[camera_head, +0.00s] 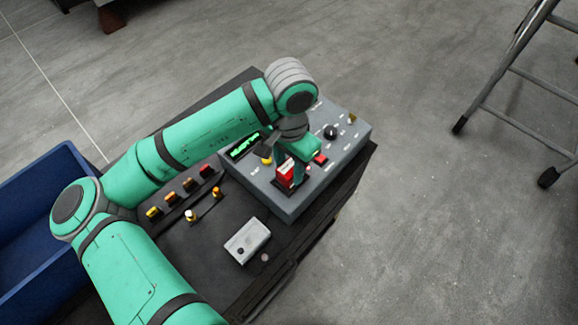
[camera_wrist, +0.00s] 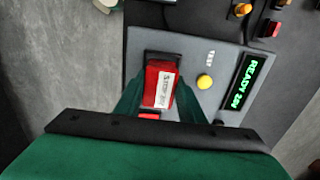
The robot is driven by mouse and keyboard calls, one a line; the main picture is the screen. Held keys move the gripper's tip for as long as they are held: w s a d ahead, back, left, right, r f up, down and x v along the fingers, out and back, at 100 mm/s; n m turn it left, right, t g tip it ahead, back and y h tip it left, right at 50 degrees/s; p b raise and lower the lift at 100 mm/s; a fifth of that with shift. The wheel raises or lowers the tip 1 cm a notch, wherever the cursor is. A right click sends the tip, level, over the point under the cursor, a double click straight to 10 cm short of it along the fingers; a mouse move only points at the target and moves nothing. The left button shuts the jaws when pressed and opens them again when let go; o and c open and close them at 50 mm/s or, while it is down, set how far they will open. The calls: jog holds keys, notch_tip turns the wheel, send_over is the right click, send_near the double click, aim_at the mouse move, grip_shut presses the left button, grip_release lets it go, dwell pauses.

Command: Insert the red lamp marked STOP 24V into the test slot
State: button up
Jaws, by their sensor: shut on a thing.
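The red lamp (camera_wrist: 158,86) has a white label that reads roughly STOP 24V. My gripper (camera_wrist: 158,100) is shut on it, with a finger on each side. In the wrist view the lamp is over the dark test slot (camera_wrist: 149,58) of the grey test box; I cannot tell how deep it sits. In the head view the red lamp (camera_head: 285,174) shows below my gripper (camera_head: 292,172), at the front of the grey test box (camera_head: 290,207). The box's display (camera_wrist: 246,82) glows green and reads READY 24V.
A yellow button (camera_wrist: 204,82) is beside the slot. A red part (camera_wrist: 149,116) shows near my gripper. Several small lamps (camera_head: 188,185) stand in a row on the dark bench left of the box. A light grey block (camera_head: 247,241) lies in front. A blue bin (camera_head: 40,180) is at left.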

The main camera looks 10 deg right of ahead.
aim_at(290, 167)
jog(key=shift+f, duration=0.65)
jog(key=o, duration=0.8)
jog(key=shift+r, duration=5.55)
